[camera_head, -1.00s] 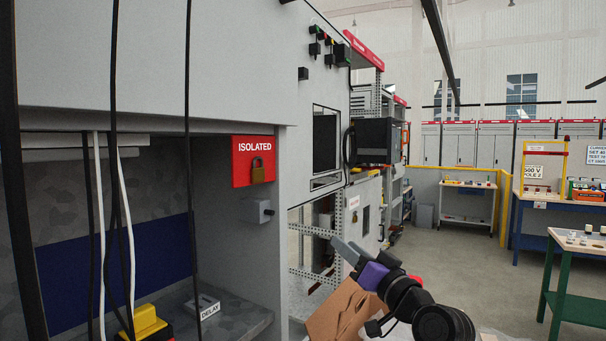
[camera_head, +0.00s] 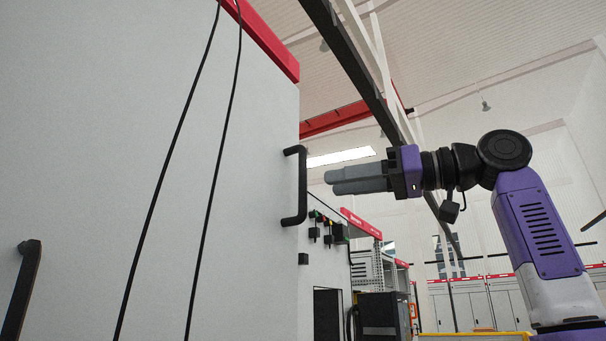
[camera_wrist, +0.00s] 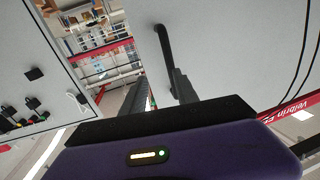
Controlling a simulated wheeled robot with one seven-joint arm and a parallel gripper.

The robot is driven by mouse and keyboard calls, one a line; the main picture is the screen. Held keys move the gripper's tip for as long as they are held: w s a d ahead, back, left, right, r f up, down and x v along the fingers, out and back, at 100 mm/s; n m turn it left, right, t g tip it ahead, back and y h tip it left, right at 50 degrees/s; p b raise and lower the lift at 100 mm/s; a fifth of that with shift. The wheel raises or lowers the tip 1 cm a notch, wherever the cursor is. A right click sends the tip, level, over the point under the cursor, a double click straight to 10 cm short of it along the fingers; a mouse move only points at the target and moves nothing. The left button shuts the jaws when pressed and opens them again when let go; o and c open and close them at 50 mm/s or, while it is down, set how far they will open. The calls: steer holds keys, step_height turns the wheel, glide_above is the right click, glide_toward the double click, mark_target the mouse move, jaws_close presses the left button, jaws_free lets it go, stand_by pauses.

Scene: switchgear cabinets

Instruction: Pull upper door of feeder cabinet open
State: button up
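The upper door (camera_head: 235,160) of the cabinet is a large light-grey panel that fills the left of the head view. It looks closed. A black bar handle (camera_head: 302,186) stands upright near its right edge. My gripper (camera_head: 328,182) is just right of this handle, fingers pointing left at it, with a small gap between in the picture. In the wrist view, my gripper (camera_wrist: 160,76) shows its two fingers apart with nothing held. The handle (camera_wrist: 164,42) also shows there, just beyond the fingertips and close to the right finger. Contact cannot be seen.
A second black handle (camera_head: 22,290) is at the lower left of the head view. Black cables (camera_head: 170,160) hang across the door. A neighbouring cabinet (camera_head: 325,260) with small knobs stands beyond. Open air lies around my arm at the right.

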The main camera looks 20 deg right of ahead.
steer(key=s+a+r, duration=0.1)
steer(key=s+r, duration=0.1)
steer(key=p, duration=0.3)
glide_above(304, 210)
steer(key=shift+w+f+n, duration=0.2)
steer(key=shift+w+n, duration=0.1)
steer(key=shift+w, duration=0.15)
jaws_close()
steer(key=shift+d, duration=0.1)
stand_by(1.0)
